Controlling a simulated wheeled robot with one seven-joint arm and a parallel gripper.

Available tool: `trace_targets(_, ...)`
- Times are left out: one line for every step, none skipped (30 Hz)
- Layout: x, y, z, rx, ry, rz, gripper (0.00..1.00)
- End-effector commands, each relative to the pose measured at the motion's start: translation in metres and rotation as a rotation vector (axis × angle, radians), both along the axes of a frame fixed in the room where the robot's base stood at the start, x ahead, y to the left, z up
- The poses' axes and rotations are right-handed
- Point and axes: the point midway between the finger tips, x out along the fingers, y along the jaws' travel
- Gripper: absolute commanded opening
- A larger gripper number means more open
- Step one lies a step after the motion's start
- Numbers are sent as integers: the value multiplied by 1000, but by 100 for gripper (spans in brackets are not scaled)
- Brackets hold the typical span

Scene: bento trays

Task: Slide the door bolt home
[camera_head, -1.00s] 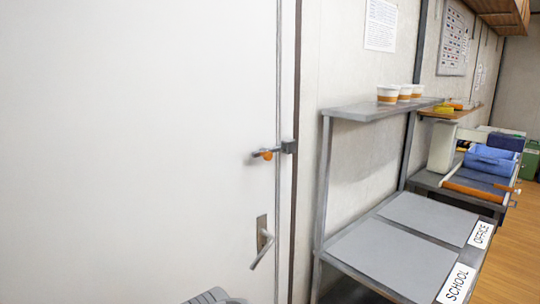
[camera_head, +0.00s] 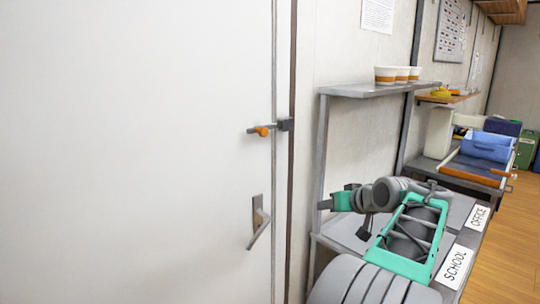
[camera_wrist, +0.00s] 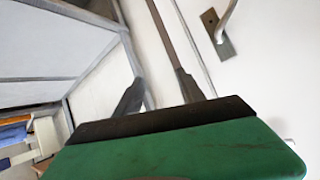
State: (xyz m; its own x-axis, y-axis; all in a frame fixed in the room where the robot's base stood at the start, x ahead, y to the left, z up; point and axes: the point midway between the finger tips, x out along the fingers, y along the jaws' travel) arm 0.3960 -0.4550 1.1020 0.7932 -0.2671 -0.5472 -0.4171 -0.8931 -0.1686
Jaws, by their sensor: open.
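The door bolt (camera_head: 263,131) is a thin grey rod with an orange knob, set level on the white door (camera_head: 150,150) near its right edge. A dark grey block (camera_head: 286,124) sits at its right end by the door frame; I cannot tell whether the rod is inside it. My gripper (camera_head: 323,204) is open and empty, below and to the right of the bolt, in front of the shelf rack and apart from the door. In the wrist view my two dark fingers (camera_wrist: 160,92) stand apart with nothing between them. The bolt is not visible in that view.
The door handle (camera_head: 259,222) is below the bolt and also shows in the wrist view (camera_wrist: 222,30). The space before the bolt is clear.

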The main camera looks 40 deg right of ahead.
Motion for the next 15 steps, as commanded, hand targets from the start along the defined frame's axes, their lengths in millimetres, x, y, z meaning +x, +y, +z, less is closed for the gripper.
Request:
trace_targets(18, 9, 41, -76, -82, 77, 46)
trace_targets(28, 19, 66, -120, -134, 128, 46)
trace_targets(39, 35, 97, -171, -204, 197, 46)
trace_targets(45, 49, 119, -206, -256, 247, 46)
trace_targets(50, 63, 139, -234, -308, 295, 46)
trace_targets(55, 83, 161, -259, -375, 355, 46)
trace_targets(57, 97, 173, -265, -425, 395, 46)
trace_targets(57, 107, 182, -264, -473, 421, 46)
trace_targets(58, 113, 192, -266, -514, 433, 46)
trace_targets(59, 113, 197, -270, -535, 429, 46)
trace_targets(60, 112, 200, -273, -545, 426, 46)
trace_targets(63, 113, 202, -274, -555, 425, 46)
trace_targets(66, 113, 203, -274, -556, 425, 46)
trace_targets(71, 113, 203, -275, -554, 426, 46)
trace_targets(78, 114, 203, -274, -554, 427, 46)
